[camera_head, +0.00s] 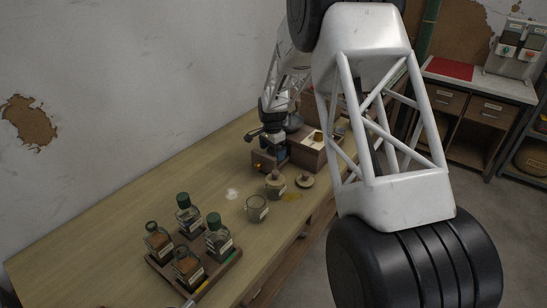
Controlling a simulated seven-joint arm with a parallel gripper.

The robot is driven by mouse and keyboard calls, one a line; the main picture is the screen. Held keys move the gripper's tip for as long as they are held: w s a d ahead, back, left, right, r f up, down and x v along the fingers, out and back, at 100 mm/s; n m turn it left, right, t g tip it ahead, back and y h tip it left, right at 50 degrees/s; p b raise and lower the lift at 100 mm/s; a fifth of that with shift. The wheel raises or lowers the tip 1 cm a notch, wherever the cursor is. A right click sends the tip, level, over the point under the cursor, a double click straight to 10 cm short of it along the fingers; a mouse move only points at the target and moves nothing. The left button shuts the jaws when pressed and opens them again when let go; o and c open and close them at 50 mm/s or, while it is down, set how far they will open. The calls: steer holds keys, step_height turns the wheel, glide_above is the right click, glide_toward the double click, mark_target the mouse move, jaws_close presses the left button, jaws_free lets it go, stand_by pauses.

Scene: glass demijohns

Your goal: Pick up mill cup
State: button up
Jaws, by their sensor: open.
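My gripper (268,140) is small and dark at the far end of my white arm, over the far part of the wooden bench. It is just above a brown wooden box (266,162); the fingertips are hard to make out, and I cannot tell whether they touch anything. I cannot pick out the mill cup for certain. An open glass cup with a pale label (257,209) stands upright on the bench, nearer than the gripper and apart from it. A labelled jar (275,185) with a knobbed top stands just behind that cup.
A dark tray (219,272) with several green-capped and brown-filled bottles stands at the near left. A round lid-like piece (305,182) and a yellow patch (293,197) lie by the jar. A wooden crate (317,158) is beside the box.

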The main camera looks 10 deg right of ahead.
steer(key=shift+f, duration=0.7)
steer(key=shift+c, duration=0.2)
steer(key=c, duration=1)
